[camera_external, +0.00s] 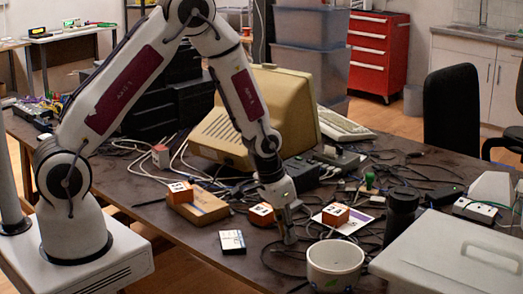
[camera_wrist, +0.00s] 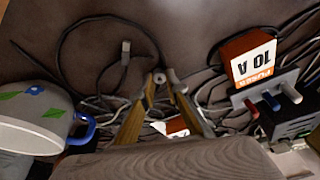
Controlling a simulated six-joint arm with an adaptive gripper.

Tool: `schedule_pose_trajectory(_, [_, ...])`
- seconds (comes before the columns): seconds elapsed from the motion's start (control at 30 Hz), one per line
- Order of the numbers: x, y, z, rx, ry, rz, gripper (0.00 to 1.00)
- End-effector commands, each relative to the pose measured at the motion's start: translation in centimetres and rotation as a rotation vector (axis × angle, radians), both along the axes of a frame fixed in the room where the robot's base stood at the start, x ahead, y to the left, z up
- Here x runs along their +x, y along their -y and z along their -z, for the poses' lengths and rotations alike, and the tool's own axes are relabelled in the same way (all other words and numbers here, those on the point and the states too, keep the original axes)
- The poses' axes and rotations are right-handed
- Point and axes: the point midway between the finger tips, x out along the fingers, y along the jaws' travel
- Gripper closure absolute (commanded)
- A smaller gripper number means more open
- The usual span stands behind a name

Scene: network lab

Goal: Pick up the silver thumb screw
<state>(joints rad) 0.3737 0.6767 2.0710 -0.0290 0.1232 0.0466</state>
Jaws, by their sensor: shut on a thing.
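The silver thumb screw (camera_wrist: 159,77) shows in the wrist view as a small round grey piece between the tips of my two fingers. My gripper (camera_wrist: 161,86) is shut on it, with the fingers still a little apart around it. In the external view my gripper (camera_external: 290,237) points down, low over the dark table, just behind and left of the white mug. The screw is too small to make out there, so I cannot tell whether it touches the table.
A white mug (camera_external: 335,270) with a blue handle (camera_wrist: 82,130) is close by. An orange fuse box (camera_wrist: 248,62) stands right of my fingers in the wrist view. Loose cables surround the area. A black bottle (camera_external: 400,213) and a large pale case (camera_external: 450,262) stand right.

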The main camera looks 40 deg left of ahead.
Motion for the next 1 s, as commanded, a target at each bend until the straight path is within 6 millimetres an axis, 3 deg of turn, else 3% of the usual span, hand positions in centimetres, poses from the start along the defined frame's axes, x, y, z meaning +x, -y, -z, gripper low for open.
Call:
schedule_pose_trajectory(0.37, [0.1, 0.0, -1.4, -0.001, 0.002, 0.0, 0.94])
schedule_pose_trajectory(1.0, [0.1, 0.1, -8.8, -0.002, 0.001, 0.0, 0.94])
